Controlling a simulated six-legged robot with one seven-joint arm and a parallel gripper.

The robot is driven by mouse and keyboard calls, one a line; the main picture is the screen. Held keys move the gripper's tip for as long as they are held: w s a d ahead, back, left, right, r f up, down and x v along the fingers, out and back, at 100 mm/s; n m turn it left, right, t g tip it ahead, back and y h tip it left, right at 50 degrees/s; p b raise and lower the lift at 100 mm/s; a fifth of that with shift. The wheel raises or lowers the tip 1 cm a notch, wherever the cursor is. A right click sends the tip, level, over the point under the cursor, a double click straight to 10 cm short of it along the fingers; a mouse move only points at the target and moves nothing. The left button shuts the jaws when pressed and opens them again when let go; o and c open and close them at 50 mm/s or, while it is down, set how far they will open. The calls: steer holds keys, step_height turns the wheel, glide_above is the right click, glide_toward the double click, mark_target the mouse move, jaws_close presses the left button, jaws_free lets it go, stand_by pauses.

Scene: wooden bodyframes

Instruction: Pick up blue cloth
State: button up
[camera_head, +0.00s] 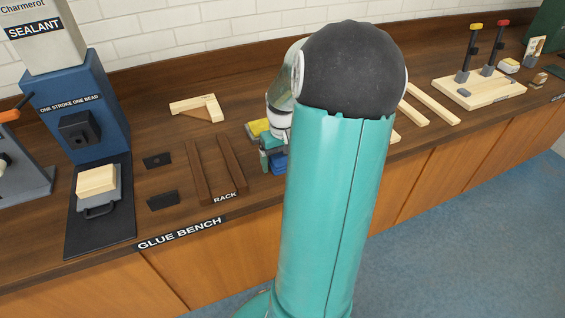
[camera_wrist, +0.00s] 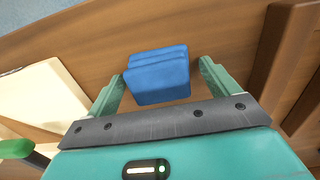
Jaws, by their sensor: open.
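The blue cloth (camera_wrist: 158,76) is a folded block lying on the wooden bench top. In the wrist view it lies between the two fingers of my gripper (camera_wrist: 165,84), which stand apart on its left and right. A gap shows between the cloth and the right finger; whether the left finger touches it I cannot tell. In the head view only part of the cloth (camera_head: 279,163) shows, beside my gripper (camera_head: 268,158). My arm hides the rest.
A yellow item (camera_head: 258,128) lies just behind my gripper. The brown wooden rack (camera_head: 217,168) is to its left. Pale wood strips (camera_head: 432,104) and a board with clamps (camera_head: 480,90) are to the right. The blue sealant machine (camera_head: 78,110) stands at far left.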

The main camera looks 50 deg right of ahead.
steer(key=shift+c, duration=0.2)
steer(key=c, duration=1)
steer(key=shift+r, duration=0.15)
steer(key=shift+r, duration=0.6)
steer(key=s+a+r, duration=0.2)
steer(key=s+r, duration=0.1)
steer(key=s, duration=0.1)
steer(key=s+a+r, duration=0.2)
steer(key=s+r, duration=0.2)
steer(key=s+a+r, duration=0.2)
steer(key=s+r, duration=0.2)
steer(key=shift+s+r, duration=0.25)
steer(key=shift+s, duration=0.1)
